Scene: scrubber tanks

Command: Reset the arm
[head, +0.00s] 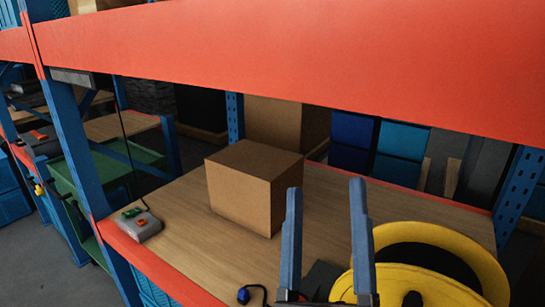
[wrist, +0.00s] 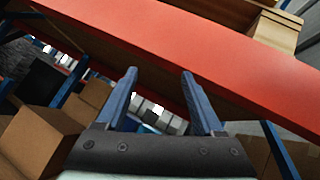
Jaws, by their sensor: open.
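My gripper (head: 325,235) is open and empty, with its two blue fingers pointing up at the front of the wooden shelf. In the head view it is to the right of a cardboard box (head: 240,195) and in front of it in the picture. The wrist view shows my gripper (wrist: 158,95) from behind, with the fingers spread apart and the orange shelf beam (wrist: 200,65) beyond and above them. Nothing is between the fingers.
A grey control box (head: 138,226) with coloured buttons sits at the shelf's left front corner. A yellow ring-shaped item (head: 470,256) lies right of my gripper. An orange beam (head: 290,60) crosses above. A blue upright (head: 75,150) stands left. Bare wood (head: 195,250) lies before the box.

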